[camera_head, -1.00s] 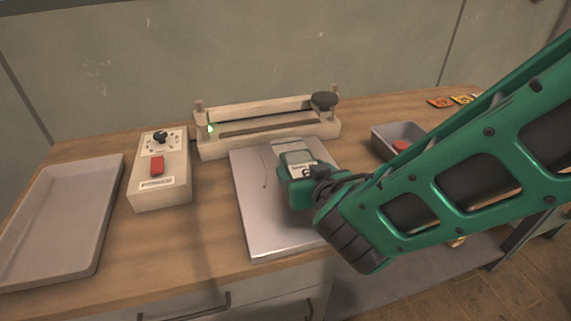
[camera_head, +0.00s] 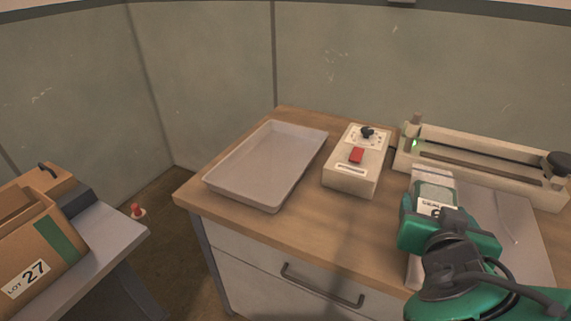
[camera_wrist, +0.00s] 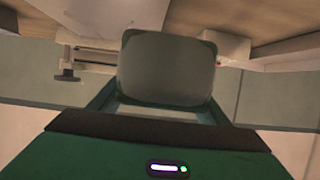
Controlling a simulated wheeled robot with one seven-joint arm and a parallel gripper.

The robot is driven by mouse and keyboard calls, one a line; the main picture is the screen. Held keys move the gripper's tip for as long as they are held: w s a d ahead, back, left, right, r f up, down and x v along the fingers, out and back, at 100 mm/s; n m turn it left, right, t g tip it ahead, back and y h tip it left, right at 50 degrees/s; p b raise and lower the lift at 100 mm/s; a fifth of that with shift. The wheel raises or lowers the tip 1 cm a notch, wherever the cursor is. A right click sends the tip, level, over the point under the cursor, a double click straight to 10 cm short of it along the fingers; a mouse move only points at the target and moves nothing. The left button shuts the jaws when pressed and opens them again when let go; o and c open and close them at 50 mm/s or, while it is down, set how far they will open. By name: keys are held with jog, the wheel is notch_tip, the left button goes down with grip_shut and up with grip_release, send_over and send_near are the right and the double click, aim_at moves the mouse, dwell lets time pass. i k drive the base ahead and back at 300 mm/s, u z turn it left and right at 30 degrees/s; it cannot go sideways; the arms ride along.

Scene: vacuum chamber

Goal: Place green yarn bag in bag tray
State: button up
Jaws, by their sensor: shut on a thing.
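My gripper (camera_head: 436,210) is at the right of the head view, shut on a pale green bag (camera_head: 434,188) with a white label by it. The bag is held above the metal plate in front of the sealer. In the wrist view a rounded grey-green shape (camera_wrist: 168,68), seemingly the bag, fills the middle between my gripper's parts. The empty grey tray (camera_head: 215,184), seemingly the bag tray, lies on the wooden bench to the left, well apart from my gripper.
A control box (camera_head: 352,178) with a red switch and black knob stands between the tray and my gripper. The long sealer (camera_head: 480,165) is behind my gripper. A cardboard box (camera_head: 38,240) marked LOT 27 stands on a separate surface at far left.

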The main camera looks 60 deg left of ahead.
aim_at(261, 166)
jog(key=k, duration=1.55)
jog(key=u, duration=1.25)
jog(key=i, duration=1.6)
jog(key=z, duration=0.6)
